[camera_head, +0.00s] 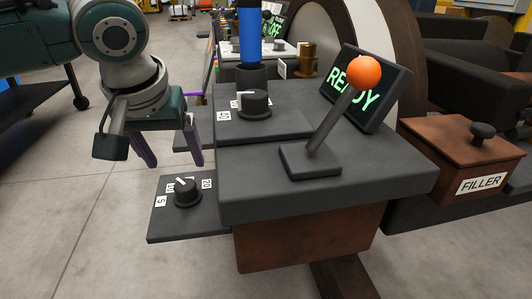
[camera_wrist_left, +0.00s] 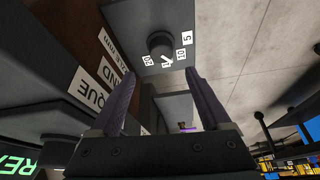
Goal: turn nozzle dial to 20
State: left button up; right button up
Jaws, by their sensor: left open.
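The nozzle dial (camera_head: 186,192) is a black round knob with a white pointer line, on a low dark plate (camera_head: 190,230) at the console's left side. White number labels, including 5 and 20, stand around it; the pointer aims up and left, towards labels partly hidden by the knob. The dial also shows in the left wrist view (camera_wrist_left: 160,43), with 20, 10 and 5 labels and one partly covered. My left gripper (camera_head: 175,162) is open, with purple fingers, above and behind the dial, apart from it. In the left wrist view (camera_wrist_left: 160,75) nothing is between the fingers.
A second black dial (camera_head: 255,103) sits on the console's upper step. An orange-ball lever (camera_head: 364,72) stands in front of a READY screen (camera_head: 385,95). A brown FILLER box (camera_head: 462,155) is at right. The floor left of the dial plate is clear.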

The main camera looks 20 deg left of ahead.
aim_at(185, 183)
pick_arm(q)
jog(key=b+x, duration=0.6)
jog(key=x, duration=0.3)
jog(key=shift+s+a+f, duration=0.1)
jog(key=shift+f, duration=0.1)
jog(key=shift+c, duration=0.2)
grip_shut()
